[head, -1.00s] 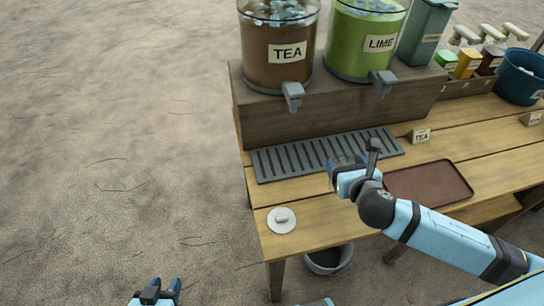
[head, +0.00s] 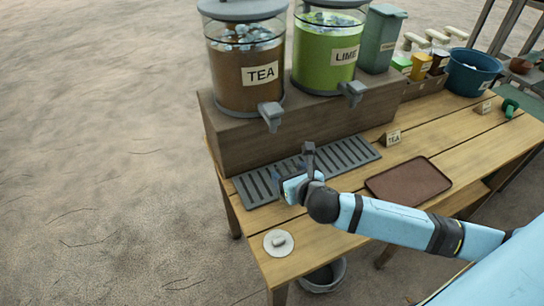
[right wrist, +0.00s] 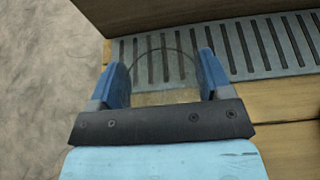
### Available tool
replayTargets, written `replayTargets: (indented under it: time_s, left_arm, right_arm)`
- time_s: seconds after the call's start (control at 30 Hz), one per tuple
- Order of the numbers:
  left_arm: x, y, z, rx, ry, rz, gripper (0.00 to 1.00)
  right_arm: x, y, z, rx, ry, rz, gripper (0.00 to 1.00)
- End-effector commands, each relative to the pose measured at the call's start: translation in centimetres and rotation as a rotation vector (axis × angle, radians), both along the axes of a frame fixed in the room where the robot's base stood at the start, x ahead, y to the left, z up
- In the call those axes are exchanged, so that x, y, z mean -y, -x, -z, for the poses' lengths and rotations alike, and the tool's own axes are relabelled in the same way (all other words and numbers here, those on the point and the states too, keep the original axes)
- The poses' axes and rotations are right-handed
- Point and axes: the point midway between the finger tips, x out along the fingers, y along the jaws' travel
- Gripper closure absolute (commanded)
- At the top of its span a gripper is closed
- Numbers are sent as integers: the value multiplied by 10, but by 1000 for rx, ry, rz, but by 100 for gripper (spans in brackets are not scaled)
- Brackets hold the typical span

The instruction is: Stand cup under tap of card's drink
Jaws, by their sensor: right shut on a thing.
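A clear cup (right wrist: 165,72) shows as a thin round rim between my right gripper's blue fingers in the right wrist view. My right gripper (head: 284,181) is shut on it, at the front edge of the slotted drip tray (head: 352,152), left of its middle. In the head view the cup is mostly hidden. A standing card (head: 393,138) reads TEA. The brown TEA dispenser (head: 243,92) has a grey tap (head: 271,116), behind and slightly left of my gripper. The green LIME dispenser (head: 322,72) has its tap (head: 352,92) farther right. My left gripper is out of view.
A wooden block (head: 225,150) carries the dispensers behind the tray. A brown tray (head: 408,181) lies right on the table, and a white disc (head: 278,243) at the front left corner. A blue tub (head: 472,75) and bottles stand back right. A bucket (head: 323,277) is below.

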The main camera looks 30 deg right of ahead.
Motion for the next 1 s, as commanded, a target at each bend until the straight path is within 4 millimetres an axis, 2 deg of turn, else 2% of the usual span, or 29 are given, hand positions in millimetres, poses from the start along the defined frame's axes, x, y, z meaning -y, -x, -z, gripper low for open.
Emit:
replayTargets:
  time_s: [0.03, 0.2, 0.43, 0.63, 0.73, 1.0]
  left_arm:
    - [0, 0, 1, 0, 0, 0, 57]
    - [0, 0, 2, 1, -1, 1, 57]
    - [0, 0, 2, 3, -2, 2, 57]
    - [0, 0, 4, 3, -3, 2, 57]
    - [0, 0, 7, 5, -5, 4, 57]
    - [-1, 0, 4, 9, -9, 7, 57]
  right_arm:
    - [1, -16, -1, 4, 0, 2, 67]
    - [3, -50, -1, 3, 0, 1, 67]
    - [4, -70, 0, 1, 0, 1, 67]
    - [6, -104, 0, 1, 0, 1, 67]
    - [5, -103, 14, -4, -2, -1, 67]
    - [6, -103, 15, -1, 1, 0, 67]
